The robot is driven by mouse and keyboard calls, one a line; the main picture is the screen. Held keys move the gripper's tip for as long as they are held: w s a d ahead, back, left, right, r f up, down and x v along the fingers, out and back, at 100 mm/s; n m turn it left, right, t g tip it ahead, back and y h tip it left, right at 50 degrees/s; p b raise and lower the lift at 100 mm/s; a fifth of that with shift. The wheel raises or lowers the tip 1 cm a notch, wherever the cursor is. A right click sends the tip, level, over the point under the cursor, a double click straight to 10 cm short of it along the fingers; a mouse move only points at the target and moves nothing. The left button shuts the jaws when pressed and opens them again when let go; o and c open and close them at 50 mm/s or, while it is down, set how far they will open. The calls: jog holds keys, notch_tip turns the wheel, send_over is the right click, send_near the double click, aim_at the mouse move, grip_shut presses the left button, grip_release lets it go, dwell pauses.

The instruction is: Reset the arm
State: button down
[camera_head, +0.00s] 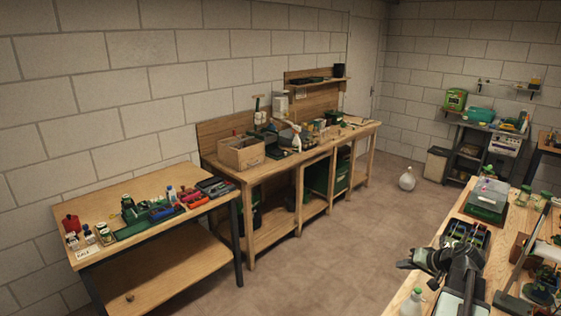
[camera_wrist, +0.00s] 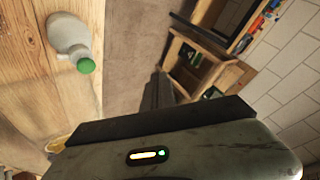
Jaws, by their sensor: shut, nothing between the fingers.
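My gripper (camera_head: 406,265) is at the lower right of the head view, at the end of my folded arm, by the left edge of the wooden bench. Its fingers also show in the wrist view (camera_wrist: 158,92), closed together with nothing between them. They point out over the floor beyond the bench edge. A white bottle with a green cap (camera_wrist: 70,38) is on the bench at the upper left of the wrist view, apart from the gripper. A similar bottle (camera_head: 412,303) shows at the bottom of the head view.
The bench (camera_head: 458,214) carries a green box (camera_head: 486,201) and other items right of my arm. A low table (camera_head: 145,278) with tools and a longer workbench (camera_head: 262,177) line the left wall. A white jug (camera_head: 407,180) stands on the floor. Open floor (camera_head: 335,245) lies between.

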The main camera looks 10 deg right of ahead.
jog(key=w+a+n+g+y, duration=0.1)
jog(key=w+a+n, duration=0.1)
jog(key=w+a, duration=0.35)
jog(key=w+a+n+y, duration=0.1)
jog(key=w+a, duration=0.1)
jog(key=a, duration=0.7)
jog(key=a+f+n+g, duration=0.2)
jog(key=a, duration=0.8)
jog(key=a+f+n+g, duration=0.2)
jog(key=a, duration=0.9)
jog(key=s+a+f+n+g+h, duration=0.25)
jog(key=s+a, duration=0.35)
jog(key=a, duration=0.4)
jog(key=s+d+m, duration=0.1)
jog(key=s+d+m+g+h, duration=0.1)
jog(key=d, duration=0.1)
jog(key=s+d+m, duration=0.1)
jog(key=shift+d+f+g+h, duration=0.25)
jog(key=shift+d+f+h, duration=0.1)
jog(key=shift+f, duration=0.05)
